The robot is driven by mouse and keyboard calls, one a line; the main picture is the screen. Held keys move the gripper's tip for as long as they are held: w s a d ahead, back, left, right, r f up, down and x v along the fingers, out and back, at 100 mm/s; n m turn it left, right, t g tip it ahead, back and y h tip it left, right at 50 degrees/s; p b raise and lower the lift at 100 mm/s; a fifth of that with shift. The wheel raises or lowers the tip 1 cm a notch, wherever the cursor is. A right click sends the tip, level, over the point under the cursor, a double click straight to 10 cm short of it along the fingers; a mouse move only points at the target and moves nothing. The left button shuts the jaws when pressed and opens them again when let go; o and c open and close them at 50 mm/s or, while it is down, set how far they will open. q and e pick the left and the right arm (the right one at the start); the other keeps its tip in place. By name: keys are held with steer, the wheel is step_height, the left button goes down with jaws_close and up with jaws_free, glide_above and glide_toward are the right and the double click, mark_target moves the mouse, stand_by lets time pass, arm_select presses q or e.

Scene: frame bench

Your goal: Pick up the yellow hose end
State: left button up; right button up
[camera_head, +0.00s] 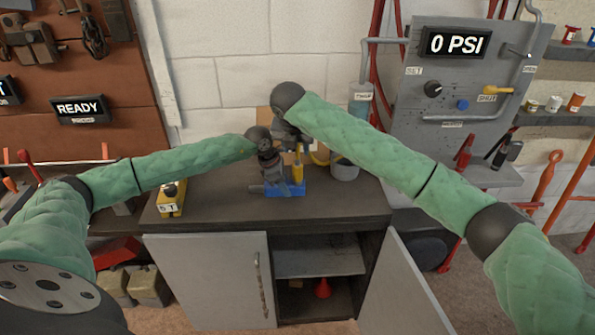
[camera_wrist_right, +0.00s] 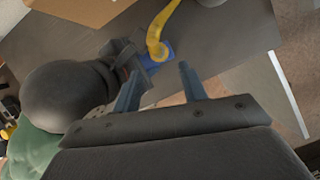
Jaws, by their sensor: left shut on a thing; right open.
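The yellow hose end (camera_head: 298,172) stands upright at the blue block (camera_head: 288,190) on the dark bench top. In the right wrist view the yellow hose (camera_wrist_right: 158,38) curves down to the blue block (camera_wrist_right: 160,56), ahead of my fingers. My right gripper (camera_wrist_right: 160,88) is open and empty, its two fingers apart and short of the hose; in the head view its arm hides much of it. My left gripper (camera_head: 270,184) is low at the bench, shut at the left side of the blue block; its exact grip is partly hidden.
A yellow box marked 5 T (camera_head: 171,200) stands on the bench at left. A grey cup (camera_head: 344,170) stands right of the block. The cabinet door (camera_head: 400,290) below hangs open. The bench's front right is clear.

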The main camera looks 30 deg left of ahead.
mark_target(297, 160)
steer(key=x, duration=0.9)
steer(key=shift+a+f, duration=0.15)
steer(key=c, duration=0.8)
